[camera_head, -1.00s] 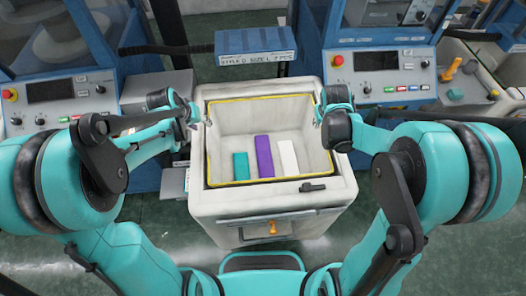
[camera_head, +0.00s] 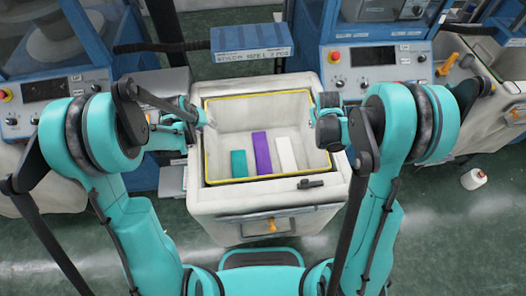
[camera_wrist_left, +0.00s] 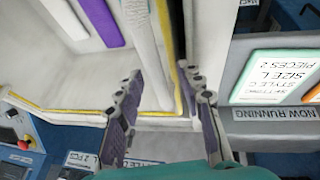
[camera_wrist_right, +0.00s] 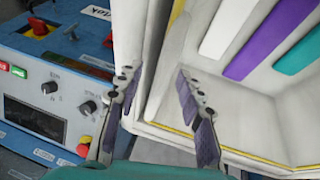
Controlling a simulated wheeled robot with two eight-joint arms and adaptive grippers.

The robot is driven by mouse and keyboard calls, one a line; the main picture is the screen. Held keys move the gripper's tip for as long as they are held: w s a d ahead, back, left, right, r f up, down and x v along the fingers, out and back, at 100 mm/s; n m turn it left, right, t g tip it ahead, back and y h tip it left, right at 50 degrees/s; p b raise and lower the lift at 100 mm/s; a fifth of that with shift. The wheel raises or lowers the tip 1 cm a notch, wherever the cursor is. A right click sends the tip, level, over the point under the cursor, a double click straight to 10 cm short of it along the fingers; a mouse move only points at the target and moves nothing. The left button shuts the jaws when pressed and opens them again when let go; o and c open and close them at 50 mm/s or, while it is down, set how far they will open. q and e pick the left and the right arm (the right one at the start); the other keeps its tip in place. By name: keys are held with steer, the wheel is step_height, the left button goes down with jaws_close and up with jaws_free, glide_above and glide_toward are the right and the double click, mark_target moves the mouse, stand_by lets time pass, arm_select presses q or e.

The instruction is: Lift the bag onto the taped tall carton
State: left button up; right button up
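An open white box-like bag or bin (camera_head: 265,200) with a yellow line around its inner edge stands in the middle of the head view. Inside lie a teal piece (camera_head: 239,164), a purple piece (camera_head: 261,153) and a white piece (camera_head: 286,154). My left gripper (camera_wrist_left: 160,74) is open, its fingers on either side of the left wall's rim. My right gripper (camera_wrist_right: 155,74) is open in the same way at the right wall. In both wrist views the fingers look apart from the wall, but contact is hard to judge. I cannot make out a taped tall carton.
Blue machines with control panels (camera_head: 377,56) stand behind and on both sides. A blue labelled sign (camera_head: 252,42) is just behind the bin. A white spool (camera_head: 474,179) lies on the green floor at right. Floor in front right is clear.

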arm_select(q)
steer(key=shift+c, duration=0.3)
arm_select(e)
steer(key=shift+c, duration=0.3)
arm_select(q)
jaws_close()
arm_select(e)
jaws_close()
arm_select(q)
steer(key=shift+r, duration=0.15)
arm_select(e)
steer(key=shift+r, duration=0.1)
